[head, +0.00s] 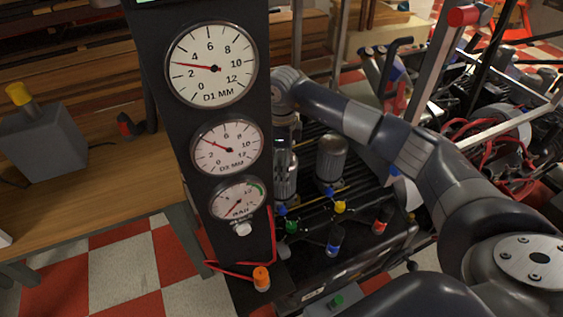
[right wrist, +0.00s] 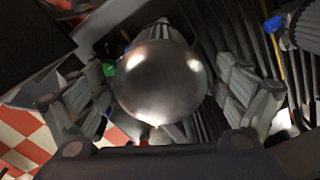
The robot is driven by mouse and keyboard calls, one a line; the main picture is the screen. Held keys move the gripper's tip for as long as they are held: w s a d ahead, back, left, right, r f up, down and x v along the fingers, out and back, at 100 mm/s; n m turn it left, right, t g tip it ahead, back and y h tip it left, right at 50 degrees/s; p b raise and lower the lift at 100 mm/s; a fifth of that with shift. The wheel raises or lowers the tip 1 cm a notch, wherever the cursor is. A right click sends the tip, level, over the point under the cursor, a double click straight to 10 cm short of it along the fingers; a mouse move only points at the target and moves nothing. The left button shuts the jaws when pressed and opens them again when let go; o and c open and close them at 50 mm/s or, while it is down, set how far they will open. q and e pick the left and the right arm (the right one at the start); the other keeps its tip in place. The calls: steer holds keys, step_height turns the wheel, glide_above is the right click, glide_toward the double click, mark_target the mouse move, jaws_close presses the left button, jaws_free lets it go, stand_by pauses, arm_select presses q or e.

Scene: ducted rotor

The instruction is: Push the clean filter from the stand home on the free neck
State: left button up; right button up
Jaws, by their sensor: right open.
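My right arm reaches across from the right, and its gripper (head: 285,143) is just right of the gauge panel, pointing down. A silver metal filter (head: 286,178) stands upright directly below it. In the right wrist view the filter's shiny domed top (right wrist: 160,82) lies between the two spread fingers, with visible gaps on both sides. The gripper is open. A second silver canister (head: 331,160) stands upright to its right on the dark ribbed block. I cannot tell which canister sits on the stand or neck; their bases are partly hidden. My left gripper is out of view.
The black gauge panel (head: 183,133) stands close left of the gripper. Coloured fittings, including green (head: 291,226), yellow (head: 340,206) and red (head: 380,227), sit before the canisters. A wooden bench (head: 110,185) is at left. Bars and red cables crowd the right.

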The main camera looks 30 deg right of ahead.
step_height(320, 180, up, 12)
stand_by(0.5)
